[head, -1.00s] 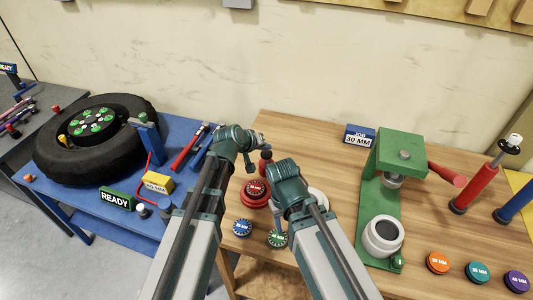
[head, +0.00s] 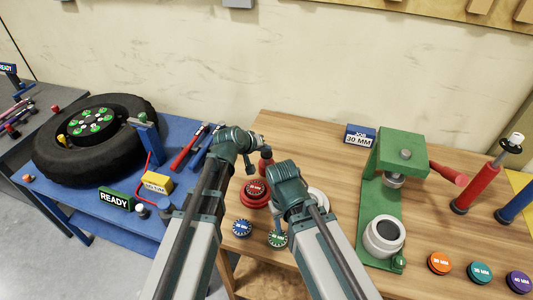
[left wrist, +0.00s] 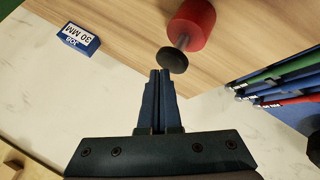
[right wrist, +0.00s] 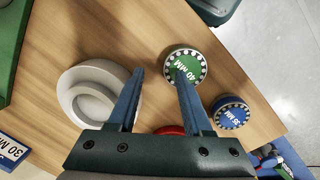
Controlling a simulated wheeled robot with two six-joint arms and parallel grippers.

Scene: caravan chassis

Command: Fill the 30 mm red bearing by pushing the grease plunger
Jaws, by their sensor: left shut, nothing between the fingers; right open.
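The red bearing (head: 255,187) sits on the wooden bench, with a wider red part under it; its label is too small to read. A red edge (right wrist: 170,130) shows in the right wrist view. A red cylinder (left wrist: 193,24) with a thin shaft and black round end, apparently the grease plunger, shows in the left wrist view. In the head view, a red piece (head: 265,163) shows below the left gripper (head: 262,140). The left gripper (left wrist: 160,74) is shut and empty, close to the black end; contact is unclear. The right gripper (right wrist: 160,76) is open and empty, over the bench.
A white ringed dish (right wrist: 68,98), green bearing (right wrist: 186,67) and blue bearing (right wrist: 231,113) are near my right gripper. A green press (head: 377,190) stands right, before a 30 MM job sign (head: 359,138). A blue table (head: 128,225) with a tyre (head: 60,168) is left.

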